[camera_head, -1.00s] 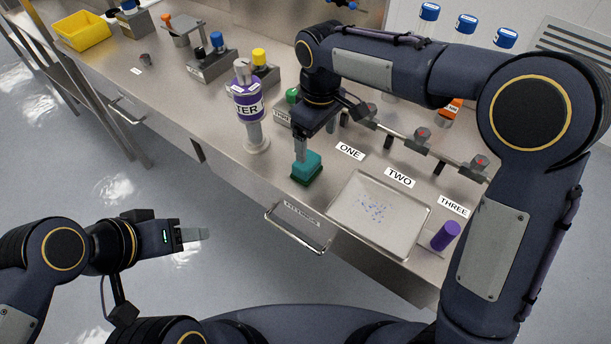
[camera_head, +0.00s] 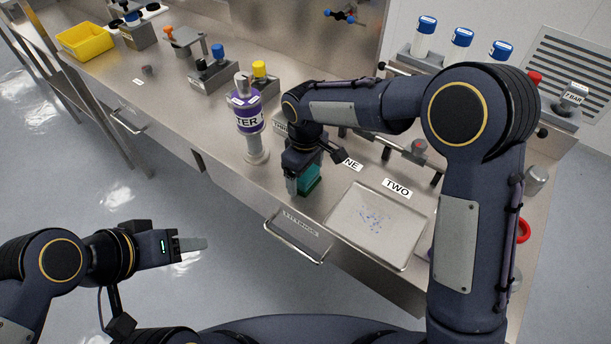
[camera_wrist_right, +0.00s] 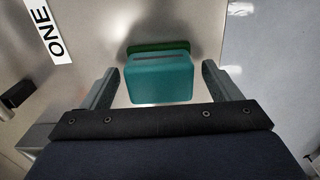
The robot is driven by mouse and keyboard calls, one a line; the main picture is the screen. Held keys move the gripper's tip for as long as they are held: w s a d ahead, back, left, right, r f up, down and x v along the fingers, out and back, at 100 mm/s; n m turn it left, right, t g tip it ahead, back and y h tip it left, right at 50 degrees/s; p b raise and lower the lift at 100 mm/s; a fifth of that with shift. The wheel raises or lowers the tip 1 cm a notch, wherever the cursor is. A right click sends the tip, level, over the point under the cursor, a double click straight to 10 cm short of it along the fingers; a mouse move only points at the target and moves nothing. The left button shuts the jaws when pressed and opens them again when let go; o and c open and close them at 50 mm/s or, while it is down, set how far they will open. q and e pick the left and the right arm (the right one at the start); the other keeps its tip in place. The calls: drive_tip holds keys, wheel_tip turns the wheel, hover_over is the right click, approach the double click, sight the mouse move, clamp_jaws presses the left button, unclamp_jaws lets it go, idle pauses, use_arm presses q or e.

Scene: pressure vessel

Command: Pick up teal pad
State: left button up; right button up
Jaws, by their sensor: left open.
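The teal pad (camera_head: 308,180) stands on the steel bench, left of the shallow tray, partly hidden behind my right gripper in the head view. In the right wrist view the teal pad (camera_wrist_right: 158,79) has a darker green base and lies between the two fingers. My right gripper (camera_head: 292,186) points down at the pad. Its fingers (camera_wrist_right: 158,84) are spread, with a visible gap on each side of the pad. My left gripper (camera_head: 192,244) hangs over the floor, away from the bench, with nothing seen in it.
A shallow steel tray (camera_head: 333,218) with small blue-purple bits sits right of the pad. A purple-banded filter column (camera_head: 248,115) stands to its left. A drawer handle (camera_head: 292,244) juts from the bench front. Labels and a valve rail lie behind.

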drive_tip(key=c, duration=1)
drive_tip(key=shift+c, duration=0.2)
drive_tip(key=shift+r, duration=0.15)
drive_tip(key=shift+r, duration=0.25)
wheel_tip(320, 180, up, 2)
drive_tip(key=s+a+r+b, duration=0.1)
drive_tip(key=s+a+r, duration=0.1)
drive_tip(key=s+r, duration=0.3)
drive_tip(key=s+a+r+b, duration=0.2)
drive_tip(key=s+r, duration=0.3)
drive_tip(key=s, duration=0.3)
drive_tip(key=shift+s+a+r, duration=0.15)
drive_tip(key=shift+a, duration=0.1)
